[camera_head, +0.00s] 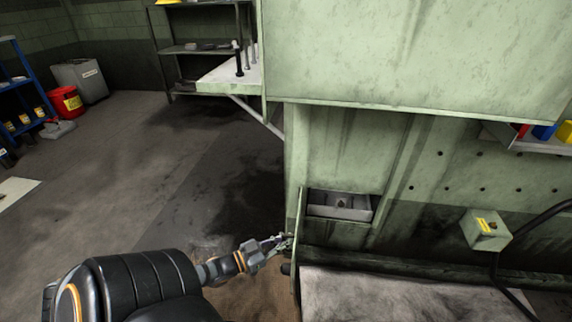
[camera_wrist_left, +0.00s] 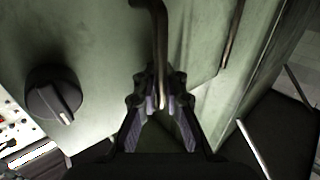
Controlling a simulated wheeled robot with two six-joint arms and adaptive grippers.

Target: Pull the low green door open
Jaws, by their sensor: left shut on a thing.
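The low green door (camera_head: 299,225) stands swung out from the machine and shows nearly edge-on in the head view. Behind it the low opening is exposed, with a grey metal box (camera_head: 340,206) inside. My left gripper (camera_head: 286,240) is at the outer face of the door. In the left wrist view the green door face (camera_wrist_left: 105,50) fills much of the picture, and the fingers of my left gripper (camera_wrist_left: 160,105) are shut on a dark bar handle (camera_wrist_left: 158,40). A black knob (camera_wrist_left: 53,95) sits on the door left of the handle. My right gripper is not in view.
The green machine body (camera_head: 420,55) overhangs above the opening. A pale slab (camera_head: 400,292) lies right of the door. A small green box (camera_head: 486,229) with a dark cable is at the right. Open floor (camera_head: 140,170) spreads left, with a red bucket (camera_head: 66,101) farther back.

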